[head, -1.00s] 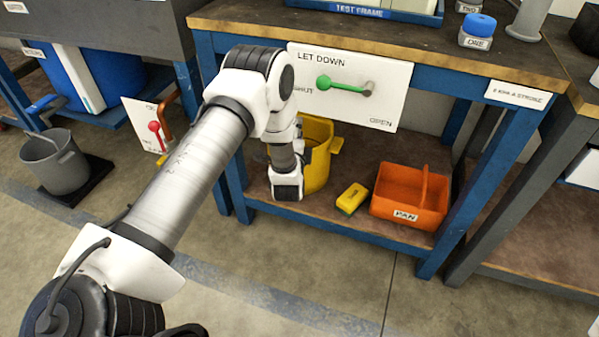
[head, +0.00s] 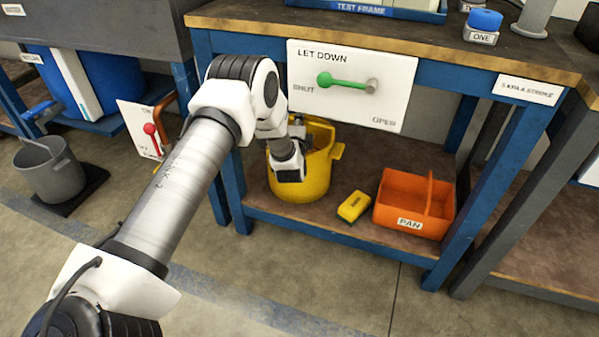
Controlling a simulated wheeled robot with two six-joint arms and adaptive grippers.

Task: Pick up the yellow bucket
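The yellow bucket (head: 313,179) stands upright on the lower shelf of the blue-framed bench, toward its left end. Its rim and side lug show at the right, while my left wrist covers part of its front and left. My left arm comes in from the left and bends down to the bucket. My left gripper (head: 298,130) is at the bucket's upper part, small and mostly hidden behind my wrist. I cannot tell whether its fingers are open, or whether they touch the bucket. My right gripper is not in view.
A LET DOWN panel (head: 350,86) with a green lever hangs above. A grey bucket (head: 49,170) stands on the floor at left.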

